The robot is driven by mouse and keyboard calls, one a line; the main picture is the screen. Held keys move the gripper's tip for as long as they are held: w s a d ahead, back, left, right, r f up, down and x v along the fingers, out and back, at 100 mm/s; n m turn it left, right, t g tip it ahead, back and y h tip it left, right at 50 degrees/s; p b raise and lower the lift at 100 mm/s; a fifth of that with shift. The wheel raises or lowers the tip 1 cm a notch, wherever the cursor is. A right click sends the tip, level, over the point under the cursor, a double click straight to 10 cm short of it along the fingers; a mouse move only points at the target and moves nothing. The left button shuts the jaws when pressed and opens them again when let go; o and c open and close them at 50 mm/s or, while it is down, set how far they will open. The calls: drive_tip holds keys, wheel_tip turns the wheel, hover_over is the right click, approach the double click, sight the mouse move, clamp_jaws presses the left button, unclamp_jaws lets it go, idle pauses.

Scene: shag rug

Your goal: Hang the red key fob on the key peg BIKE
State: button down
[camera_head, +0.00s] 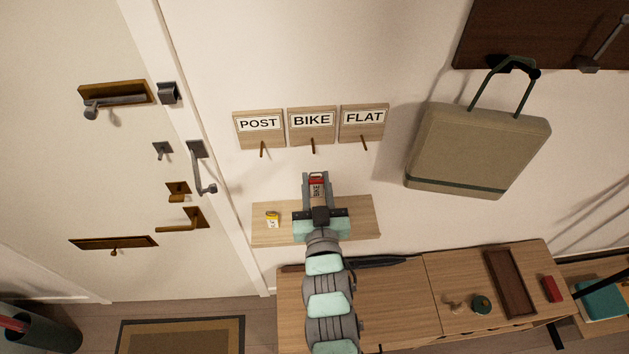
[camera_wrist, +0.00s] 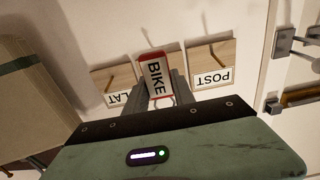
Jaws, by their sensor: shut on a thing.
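My gripper (camera_head: 317,184) is shut on the red key fob (camera_head: 317,182), which has a white label reading BIKE. The fob also shows upright between the fingers in the wrist view (camera_wrist: 156,75). In the head view my gripper and fob are below the BIKE peg (camera_head: 313,146), apart from it. This peg sticks out from a wooden plaque (camera_head: 298,135) labelled BIKE, in the middle of three plaques. In the wrist view the fob and fingers hide most of the BIKE plaque.
The POST peg (camera_head: 262,149) and FLAT peg (camera_head: 364,143) flank the BIKE peg. A small shelf (camera_head: 362,217) below bears a yellow fob (camera_head: 272,220). A beige bag (camera_head: 478,148) hangs at right. A door (camera_head: 60,180) with handles is at left. A cabinet (camera_head: 390,300) stands below.

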drive_tip(key=shift+w+f, duration=0.15)
drive_tip(key=shift+w, duration=0.7)
drive_tip(key=w+f+b, duration=0.1)
drive_tip(key=w+b, duration=0.1)
drive_tip(key=w, duration=0.6)
drive_tip(key=shift+a+b, duration=0.3)
drive_tip(key=shift+f, duration=0.3)
drive_tip(key=c, duration=1)
unclamp_jaws()
drive_tip(key=shift+o, duration=0.2)
drive_tip(key=shift+r, duration=0.15)
